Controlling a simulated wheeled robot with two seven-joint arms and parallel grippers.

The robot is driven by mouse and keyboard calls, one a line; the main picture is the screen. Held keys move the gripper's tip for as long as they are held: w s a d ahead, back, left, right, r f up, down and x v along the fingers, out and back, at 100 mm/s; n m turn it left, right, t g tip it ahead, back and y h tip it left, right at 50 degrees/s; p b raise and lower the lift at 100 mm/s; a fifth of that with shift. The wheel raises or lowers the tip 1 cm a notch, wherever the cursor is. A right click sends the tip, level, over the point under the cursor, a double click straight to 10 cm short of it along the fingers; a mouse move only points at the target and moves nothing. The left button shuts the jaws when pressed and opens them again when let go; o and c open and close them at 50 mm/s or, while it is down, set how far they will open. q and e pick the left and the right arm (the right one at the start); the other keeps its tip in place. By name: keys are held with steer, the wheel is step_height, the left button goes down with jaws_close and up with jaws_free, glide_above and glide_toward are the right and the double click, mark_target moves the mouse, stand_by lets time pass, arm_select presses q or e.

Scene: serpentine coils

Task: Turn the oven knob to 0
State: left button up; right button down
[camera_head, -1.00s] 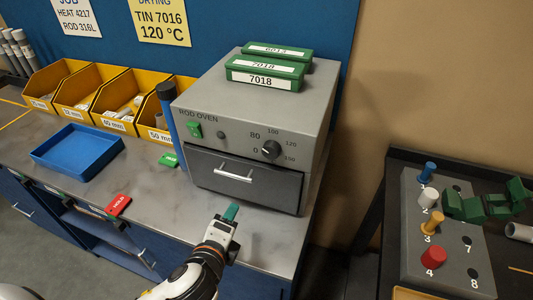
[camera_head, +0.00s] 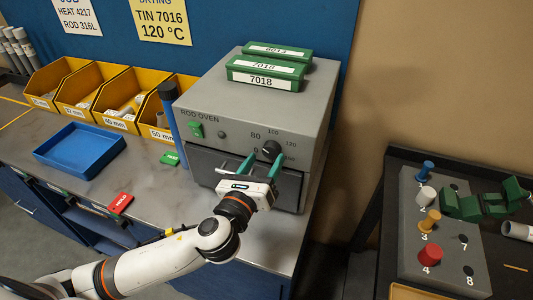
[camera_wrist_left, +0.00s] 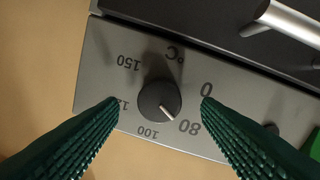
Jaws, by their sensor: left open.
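The oven knob (camera_head: 271,149) is a round black dial on the upper right of the grey rod oven's front. In the left wrist view the knob (camera_wrist_left: 157,99) sits centrally, its white pointer mark directed close to the 80. The 0 on the scale is further round, beside the right fingertip. My left gripper (camera_head: 265,160) is open in front of the oven. In the wrist view its green ribbed fingers (camera_wrist_left: 160,108) lie on either side of the knob, with visible gaps. I cannot tell its exact distance from the panel. My right gripper is not in view.
The oven (camera_head: 255,110) carries green labelled boxes (camera_head: 265,73) on top. Below the knob is the drawer with its handle (camera_wrist_left: 288,22). A blue tray (camera_head: 80,150) and yellow bins (camera_head: 108,98) stand left. A dark side table with a numbered peg block (camera_head: 445,240) stands right.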

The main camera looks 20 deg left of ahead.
arm_select(q)
steer(key=shift+w+d, duration=0.1)
steer(key=shift+w, duration=0.95)
steer(key=c, duration=1)
steer(key=shift+n, duration=0.5)
steer(key=n+b, duration=0.1)
steer(key=n, duration=0.4)
steer(key=shift+f+n, duration=0.1)
steer(key=shift+n, duration=0.3)
steer(key=n, duration=0.5)
steer(key=shift+t+b, duration=0.3)
steer(key=shift+b, duration=0.1)
steer(key=shift+n, duration=0.4)
